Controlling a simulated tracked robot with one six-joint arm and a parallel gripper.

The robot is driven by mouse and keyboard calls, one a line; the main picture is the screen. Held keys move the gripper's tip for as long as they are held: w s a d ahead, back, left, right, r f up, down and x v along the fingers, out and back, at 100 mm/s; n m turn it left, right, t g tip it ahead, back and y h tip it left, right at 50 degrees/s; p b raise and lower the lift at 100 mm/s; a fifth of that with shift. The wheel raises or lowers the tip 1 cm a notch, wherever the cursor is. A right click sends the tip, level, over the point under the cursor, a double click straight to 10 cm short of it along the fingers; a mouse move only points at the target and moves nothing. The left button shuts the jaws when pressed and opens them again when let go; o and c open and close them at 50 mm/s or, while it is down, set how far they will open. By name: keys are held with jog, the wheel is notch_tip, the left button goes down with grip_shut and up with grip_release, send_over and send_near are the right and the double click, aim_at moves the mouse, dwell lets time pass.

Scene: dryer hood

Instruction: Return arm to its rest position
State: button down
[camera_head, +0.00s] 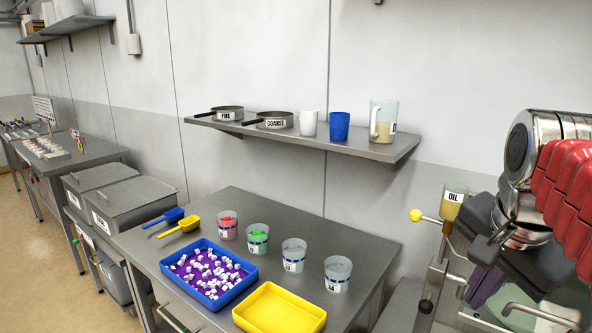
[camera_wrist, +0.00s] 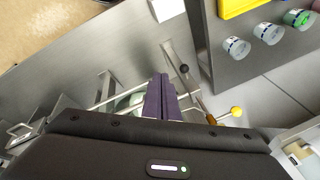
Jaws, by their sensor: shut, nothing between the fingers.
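My gripper (camera_head: 482,288) is at the lower right of the head view, with its dark body and purple fingers angled down over the metal machine. Its fingertips are partly hidden there by dark parts and the machine frame. In the wrist view my gripper (camera_wrist: 161,88) points up the picture with its two purple fingers pressed together and nothing between them. A pale round part of the machine (camera_wrist: 130,101) lies just behind the fingers, partly hidden. I cannot tell how far the fingers are from it.
A yellow-knobbed lever (camera_head: 416,215) and a container marked OIL (camera_head: 453,203) stand close to the left of my gripper. The steel table (camera_head: 215,215) carries cups, scoops, a blue tray (camera_head: 246,284) and a yellow tray (camera_head: 281,307). A wall shelf (camera_head: 345,145) hangs above it.

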jog(key=s+a+f+n+t+y, duration=0.1)
jog(key=s+a+f+n+t, duration=0.1)
jog(key=a+f+n, duration=1)
notch_tip(320, 180, down, 4)
jog(key=shift+s+a+r+n, duration=0.25)
jog(key=shift+s+a+n, duration=0.25)
jog(key=shift+n, duration=0.5)
jog(key=shift+s+d, duration=0.1)
